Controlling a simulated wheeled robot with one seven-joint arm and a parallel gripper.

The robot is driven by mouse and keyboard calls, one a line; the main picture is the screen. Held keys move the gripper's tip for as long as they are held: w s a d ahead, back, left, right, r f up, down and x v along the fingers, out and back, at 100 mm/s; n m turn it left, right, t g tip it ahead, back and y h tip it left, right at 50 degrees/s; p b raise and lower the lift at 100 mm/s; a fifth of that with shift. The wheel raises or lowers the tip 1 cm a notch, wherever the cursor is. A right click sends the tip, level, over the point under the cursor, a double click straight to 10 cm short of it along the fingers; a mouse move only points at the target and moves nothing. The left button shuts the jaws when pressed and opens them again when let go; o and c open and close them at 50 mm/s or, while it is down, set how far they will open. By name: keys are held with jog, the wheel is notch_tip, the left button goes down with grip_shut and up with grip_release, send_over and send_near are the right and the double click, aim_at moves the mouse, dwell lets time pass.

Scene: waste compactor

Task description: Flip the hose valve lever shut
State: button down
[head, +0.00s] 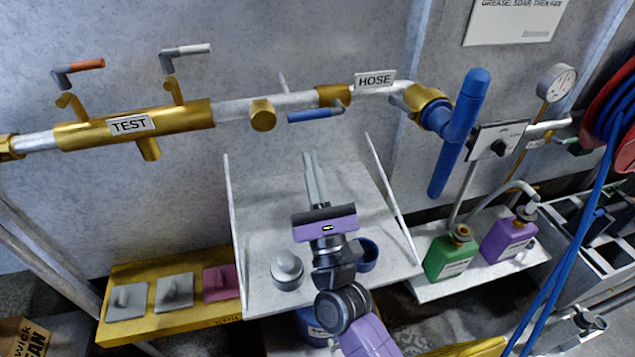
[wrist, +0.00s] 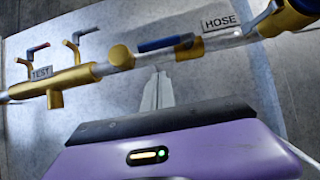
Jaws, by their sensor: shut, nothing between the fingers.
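The hose valve lever (head: 315,114) has a blue grip and sits on the pipe just left of the HOSE label (head: 375,79). Its grip points left, roughly along the pipe. In the wrist view the blue lever (wrist: 165,43) shows above my fingertips, beside the brass valve body (wrist: 188,49). My gripper (head: 311,156) is shut and empty, its fingers pointing up towards the wall below the lever. In the wrist view the fingertips (wrist: 160,76) appear below the pipe, apart from the lever.
A brass TEST manifold (head: 135,124) with an orange lever (head: 86,64) and a grey lever (head: 186,50) is at left. A large blue bar (head: 458,132) stands at the pipe's right end. A white tray (head: 260,200) with upright side panels lies below my gripper.

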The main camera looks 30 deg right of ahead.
jog(key=shift+w+d+r+p, duration=0.1)
jog(key=shift+w+r+p, duration=0.2)
jog(key=shift+r+p, duration=0.35)
jog(key=shift+w+d+r+p, duration=0.1)
jog(key=shift+w+r+p, duration=0.2)
jog(key=shift+r, duration=0.6)
jog(key=shift+w+r+p, duration=0.3)
jog(key=shift+r+p, duration=0.2)
jog(key=shift+r, duration=0.3)
jog(key=shift+w+a+m, duration=0.1)
jog(key=shift+m, duration=0.2)
jog(key=shift+r+m+h, duration=0.15)
jog(key=shift+m+h, duration=0.15)
jog(key=shift+h, duration=0.1)
